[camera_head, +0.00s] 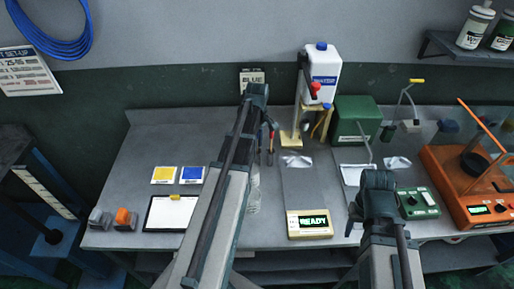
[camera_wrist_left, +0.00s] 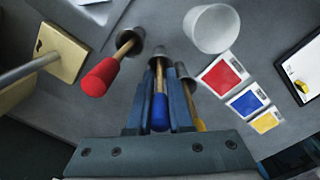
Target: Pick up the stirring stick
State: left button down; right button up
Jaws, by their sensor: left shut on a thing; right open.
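A stirring stick with a blue handle (camera_wrist_left: 160,112) stands between the two fingers of my left gripper (camera_wrist_left: 160,72) in the left wrist view. The fingers are shut on it. Its lower end runs toward a small metal holder and is partly hidden by the fingers. A red-handled stick (camera_wrist_left: 100,77) leans in its own metal holder to the left. In the head view my left gripper (camera_head: 257,92) is at the back of the bench. My right gripper (camera_head: 378,182) is open over the right front.
A white cup (camera_wrist_left: 212,28) stands close to the sticks, near a red card (camera_wrist_left: 222,74) and a blue card (camera_wrist_left: 247,102). A white jug (camera_head: 321,78), a green box (camera_head: 356,120) and an orange machine (camera_head: 462,190) stand right. A READY display (camera_head: 310,223) sits at the front.

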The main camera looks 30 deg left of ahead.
jog(key=shift+r, duration=0.1)
dwell(0.3)
pick_arm(q)
notch_tip(320, 180, up, 10)
jog(key=p, duration=1)
pick_arm(e)
notch_tip(320, 180, up, 10)
dwell(0.6)
